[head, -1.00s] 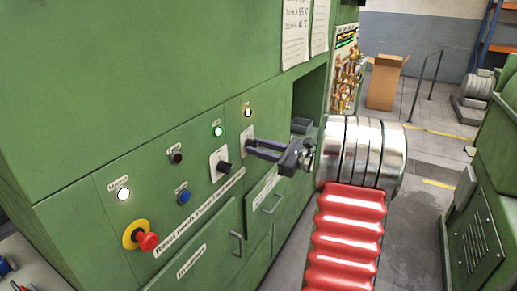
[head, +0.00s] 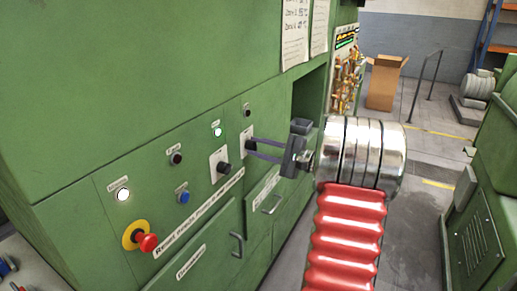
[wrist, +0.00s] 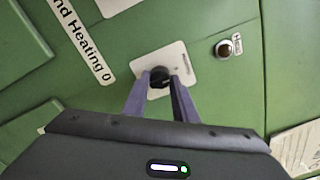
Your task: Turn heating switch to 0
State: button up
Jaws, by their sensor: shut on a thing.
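The heating switch is a black knob (wrist: 158,75) on a white plate, seen in the wrist view between my fingertips. In the head view its white plate (head: 246,136) is on the green panel, and the knob is mostly hidden by the fingers. My gripper (head: 252,148) reaches the switch from the right and is shut on the knob. The wrist view shows both fingers of my gripper (wrist: 159,82) on either side of it. The knob's pointer and marks cannot be made out.
A similar black switch (head: 223,168) sits left of it. A lamp (head: 247,110) above the held switch looks dark; a green lamp (head: 217,132) is lit. A red emergency button (head: 147,242) is lower left. An open recess (head: 309,100) and a cardboard box (head: 384,84) are to the right.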

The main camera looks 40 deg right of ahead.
jog(key=shift+a+f+n, duration=0.15)
jog(key=shift+f+n, duration=0.05)
jog(key=shift+n, duration=0.1)
jog(key=o, duration=1)
jog(key=shift+r, duration=0.1)
jog(key=shift+o, duration=0.2)
jog(key=v, duration=1.4)
jog(key=shift+w, duration=0.1)
